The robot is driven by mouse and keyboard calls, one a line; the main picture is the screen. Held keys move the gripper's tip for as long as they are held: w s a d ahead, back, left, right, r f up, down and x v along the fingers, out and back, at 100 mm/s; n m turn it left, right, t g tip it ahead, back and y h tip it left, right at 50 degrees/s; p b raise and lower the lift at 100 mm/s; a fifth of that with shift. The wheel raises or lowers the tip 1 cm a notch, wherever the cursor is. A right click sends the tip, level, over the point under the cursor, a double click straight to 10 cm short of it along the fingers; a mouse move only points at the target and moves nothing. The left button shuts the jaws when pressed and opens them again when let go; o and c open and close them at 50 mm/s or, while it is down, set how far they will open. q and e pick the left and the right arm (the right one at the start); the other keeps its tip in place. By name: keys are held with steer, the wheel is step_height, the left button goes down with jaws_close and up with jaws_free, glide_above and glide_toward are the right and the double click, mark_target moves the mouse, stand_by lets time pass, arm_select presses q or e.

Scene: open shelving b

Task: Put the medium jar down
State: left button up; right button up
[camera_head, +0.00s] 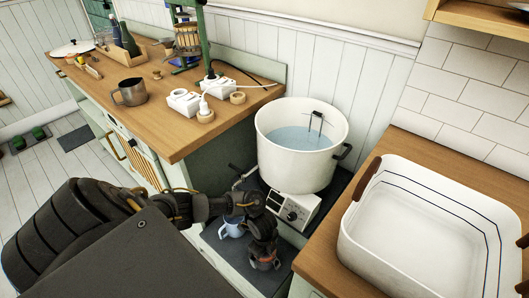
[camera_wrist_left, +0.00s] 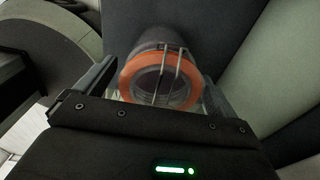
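The medium jar is a glass jar with an orange ring and wire clasp. In the left wrist view the jar (camera_wrist_left: 160,82) lies between my left gripper's fingers (camera_wrist_left: 160,88), which sit against both its sides. In the head view my left gripper (camera_head: 263,250) reaches down over the dark lower shelf (camera_head: 222,262), between the wooden counters. My right gripper is not in view.
A blue-grey mug (camera_head: 232,228) stands on the lower shelf close to the gripper. Above is a white pot (camera_head: 298,165) of water on a heater (camera_head: 293,212). A white basin (camera_head: 350,250) is on the right counter. The left counter (camera_head: 185,135) holds a metal mug (camera_head: 130,92) and power strips.

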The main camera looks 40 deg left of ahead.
arm_select(q)
steer(key=shift+r+p, duration=0.3)
steer(key=shift+r, duration=0.25)
steer(key=r+p, duration=0.1)
steer(key=r, duration=0.2)
steer(key=r+p, duration=0.1)
steer(key=r, duration=0.3)
steer(key=r+p, duration=0.2)
steer(key=r, duration=0.1)
steer(key=shift+a+r, duration=0.3)
steer(key=shift+r, duration=0.25)
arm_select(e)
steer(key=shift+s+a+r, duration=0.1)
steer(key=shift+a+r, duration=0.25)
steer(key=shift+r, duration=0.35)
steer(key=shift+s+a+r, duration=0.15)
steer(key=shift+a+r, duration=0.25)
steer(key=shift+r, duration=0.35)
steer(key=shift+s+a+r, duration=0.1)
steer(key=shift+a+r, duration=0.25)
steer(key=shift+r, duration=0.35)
arm_select(q)
steer(key=shift+s, duration=0.1)
